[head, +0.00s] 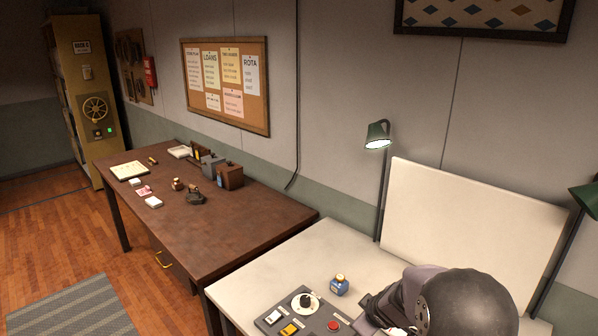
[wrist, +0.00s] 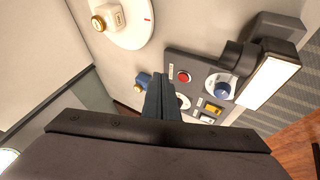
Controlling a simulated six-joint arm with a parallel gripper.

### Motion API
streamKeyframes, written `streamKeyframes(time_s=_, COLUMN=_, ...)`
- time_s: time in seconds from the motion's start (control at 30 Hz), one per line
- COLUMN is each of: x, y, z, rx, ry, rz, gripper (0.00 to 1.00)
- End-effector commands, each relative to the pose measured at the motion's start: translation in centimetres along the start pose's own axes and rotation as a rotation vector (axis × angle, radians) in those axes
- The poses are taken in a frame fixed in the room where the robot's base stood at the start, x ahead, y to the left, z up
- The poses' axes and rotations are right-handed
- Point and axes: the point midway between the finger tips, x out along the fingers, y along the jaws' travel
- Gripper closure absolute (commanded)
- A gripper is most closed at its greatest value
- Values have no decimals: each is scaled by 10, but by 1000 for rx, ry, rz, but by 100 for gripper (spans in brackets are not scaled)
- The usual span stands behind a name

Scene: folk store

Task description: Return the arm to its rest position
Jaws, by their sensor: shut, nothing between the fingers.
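My gripper (wrist: 161,82) shows in the wrist view with its two dark fingers closed together and nothing between them. The fingers stand over the pale tabletop, between a small blue container (wrist: 143,79) and a grey control panel (wrist: 172,61). In the head view my arm reaches in from the lower right, and its dark end (head: 372,306) is beside the panel (head: 275,333); the fingertips cannot be made out there. The blue container with a gold top also stands in the head view (head: 340,287), behind the panel.
The panel carries a red button (wrist: 183,76), a knob (wrist: 222,89) and a yellow switch (wrist: 210,108). A white disc (wrist: 126,33) bears a cream, gold-capped item (wrist: 108,17). A white board (head: 475,220) and lamp (head: 378,135) stand behind. A brown desk (head: 245,222) stands left.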

Motion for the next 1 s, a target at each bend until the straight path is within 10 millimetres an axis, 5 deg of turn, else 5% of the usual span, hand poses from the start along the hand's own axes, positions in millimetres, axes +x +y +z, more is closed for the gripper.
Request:
streamKeyframes(time_s=0.17, x=-72, y=-35, z=64, rx=270, ry=-231, rz=-22, gripper=100)
streamKeyframes(time_s=0.3, x=-123, y=-86, z=108, rx=459, ry=-392, rz=-96, gripper=100)
streamKeyframes(time_s=0.5, x=-174, y=-148, z=142, rx=626, ry=-539, rz=-210, gripper=100)
streamKeyframes(time_s=0.7, x=-194, y=-175, z=151, rx=688, ry=-593, rz=-266, gripper=100)
streamKeyframes(time_s=1.0, x=-196, y=-177, z=152, rx=693, ry=-598, rz=-271, gripper=100)
